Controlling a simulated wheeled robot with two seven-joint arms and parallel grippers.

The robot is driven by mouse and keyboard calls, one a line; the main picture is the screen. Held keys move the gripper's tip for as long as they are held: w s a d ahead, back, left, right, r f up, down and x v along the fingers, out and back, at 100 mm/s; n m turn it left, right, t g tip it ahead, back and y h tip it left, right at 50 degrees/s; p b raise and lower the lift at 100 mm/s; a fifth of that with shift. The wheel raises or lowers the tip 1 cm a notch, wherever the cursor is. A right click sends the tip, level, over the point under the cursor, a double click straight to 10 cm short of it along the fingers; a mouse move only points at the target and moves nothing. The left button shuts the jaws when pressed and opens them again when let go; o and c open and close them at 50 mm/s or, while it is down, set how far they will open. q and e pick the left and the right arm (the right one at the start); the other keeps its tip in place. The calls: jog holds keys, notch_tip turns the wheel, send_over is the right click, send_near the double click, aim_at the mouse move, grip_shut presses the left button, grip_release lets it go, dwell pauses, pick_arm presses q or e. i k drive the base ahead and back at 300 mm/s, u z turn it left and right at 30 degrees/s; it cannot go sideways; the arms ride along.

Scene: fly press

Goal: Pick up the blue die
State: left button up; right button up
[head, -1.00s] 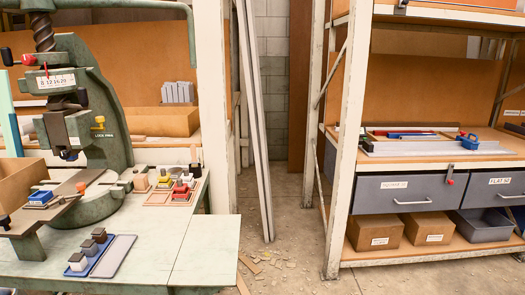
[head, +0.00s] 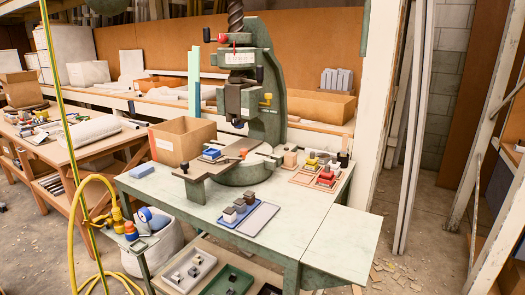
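A small block with blue and white layers (head: 211,154) lies on the flat arm plate (head: 215,168) at the left of the green fly press (head: 265,110). It looks like the blue die, though it is too small to be sure. More blocks, with red, yellow and white parts (head: 325,177), stand in a wooden rack at the right of the press. Neither of my grippers is in view.
A cardboard box (head: 182,142) and a pale blue block (head: 141,170) are on the table's left. A grey tray (head: 258,218) lies beside the blue one. A yellow hose (head: 72,235) hangs at the left. The table's front right is clear.

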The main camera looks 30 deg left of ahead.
aim_at(211, 155)
jog(key=u, duration=1.15)
